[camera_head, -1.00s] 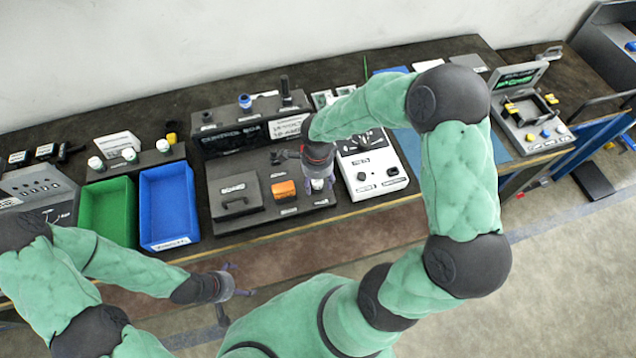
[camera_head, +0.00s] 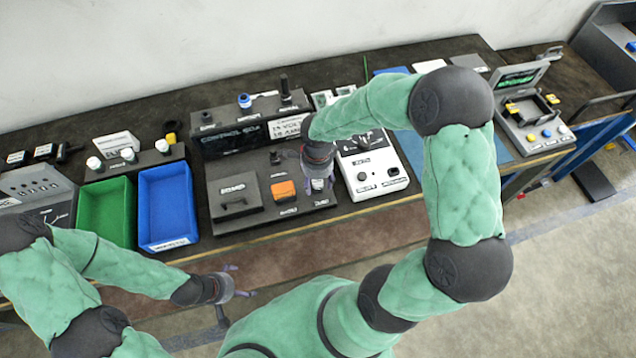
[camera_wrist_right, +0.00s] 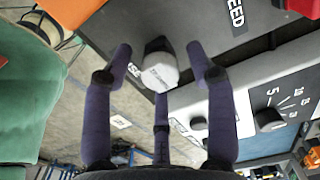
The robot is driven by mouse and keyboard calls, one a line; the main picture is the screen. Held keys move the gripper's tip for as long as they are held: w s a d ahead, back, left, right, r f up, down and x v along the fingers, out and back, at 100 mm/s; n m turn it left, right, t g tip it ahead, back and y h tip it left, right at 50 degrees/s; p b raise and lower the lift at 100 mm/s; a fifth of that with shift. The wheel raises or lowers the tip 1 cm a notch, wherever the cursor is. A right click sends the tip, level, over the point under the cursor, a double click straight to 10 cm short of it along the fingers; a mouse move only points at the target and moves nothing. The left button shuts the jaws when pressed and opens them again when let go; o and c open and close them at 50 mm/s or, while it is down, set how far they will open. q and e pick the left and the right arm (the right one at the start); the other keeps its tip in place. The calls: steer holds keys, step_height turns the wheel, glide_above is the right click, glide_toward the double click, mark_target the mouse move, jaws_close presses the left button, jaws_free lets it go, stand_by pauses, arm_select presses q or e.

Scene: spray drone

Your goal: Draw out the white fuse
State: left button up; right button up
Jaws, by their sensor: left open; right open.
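The white fuse (camera_wrist_right: 160,72) is a white faceted cap on a dark base, standing on the dark control panel. In the right wrist view it sits between and just beyond the fingertips of my right gripper (camera_wrist_right: 160,88), which is open with its fingers spread around it. In the head view my right gripper (camera_head: 319,177) hangs over the right end of the panel (camera_head: 240,215) and largely covers the fuse. I cannot tell whether any finger touches the fuse. My left gripper (camera_head: 232,286) is open and empty, in front of the table, away from the panel.
An orange block (camera_head: 283,190) and a dark lidded box (camera_head: 236,193) are left of the fuse. A white meter unit (camera_head: 378,182) with knobs stands close on its right. A blue bin (camera_head: 168,208) and a green bin (camera_head: 105,212) are further left.

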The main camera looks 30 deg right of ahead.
jaws_close()
steer(key=shift+r, duration=0.15)
steer(key=shift+r+p, duration=1.75)
steer(key=shift+r, duration=1.15)
